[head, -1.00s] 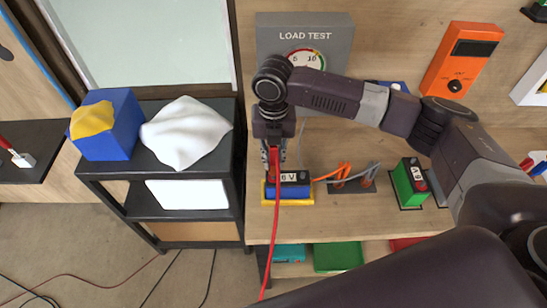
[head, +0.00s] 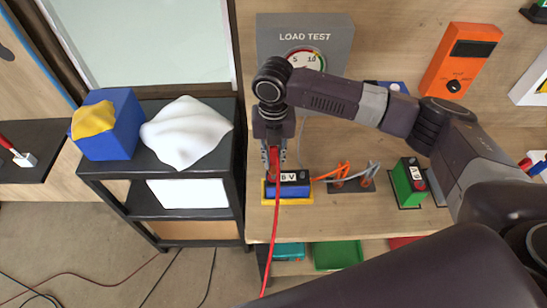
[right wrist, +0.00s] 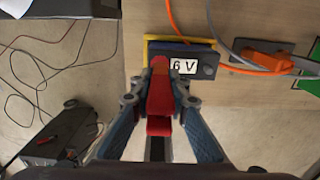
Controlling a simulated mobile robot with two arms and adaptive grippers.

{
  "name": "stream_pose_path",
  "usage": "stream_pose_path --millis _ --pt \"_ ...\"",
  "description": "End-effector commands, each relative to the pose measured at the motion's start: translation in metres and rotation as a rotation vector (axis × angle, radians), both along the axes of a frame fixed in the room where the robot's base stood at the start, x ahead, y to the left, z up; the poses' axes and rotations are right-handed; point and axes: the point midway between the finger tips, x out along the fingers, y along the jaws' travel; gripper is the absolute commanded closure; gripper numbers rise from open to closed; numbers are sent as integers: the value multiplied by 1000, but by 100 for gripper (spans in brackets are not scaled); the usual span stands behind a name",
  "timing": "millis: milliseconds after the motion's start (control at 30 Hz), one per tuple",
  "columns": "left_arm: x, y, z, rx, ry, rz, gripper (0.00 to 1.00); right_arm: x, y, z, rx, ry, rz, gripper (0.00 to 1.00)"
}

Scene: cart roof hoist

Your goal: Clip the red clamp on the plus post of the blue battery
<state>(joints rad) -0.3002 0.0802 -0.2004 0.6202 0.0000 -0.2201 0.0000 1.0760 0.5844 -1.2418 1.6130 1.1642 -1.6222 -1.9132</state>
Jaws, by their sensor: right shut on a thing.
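My right gripper (head: 276,160) is shut on the red clamp (right wrist: 160,92), whose red cable (head: 272,225) hangs down past the bench edge. The clamp's nose is over the left end of the blue battery (head: 290,191), beside its white 6 V label; the label also shows in the right wrist view. The clamp and fingers hide the post at that end, so I cannot tell whether the jaws are around it. The battery sits in a yellow tray (head: 300,202). My left gripper is not in view.
Orange and grey leads (head: 345,171) lie right of the battery. Farther right stands a green battery (head: 407,183). The grey LOAD TEST box (head: 275,38) is behind. A black cart (head: 110,172) with a blue box (head: 110,138) and white cloth (head: 188,132) stands left.

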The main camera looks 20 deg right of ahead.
Motion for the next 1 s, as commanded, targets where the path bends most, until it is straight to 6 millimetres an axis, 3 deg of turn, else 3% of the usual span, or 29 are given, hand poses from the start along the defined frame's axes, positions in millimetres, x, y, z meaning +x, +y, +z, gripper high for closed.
stream_pose_path --millis 1000 --pt "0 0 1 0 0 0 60 -1 0 -8 0 1 0 100"
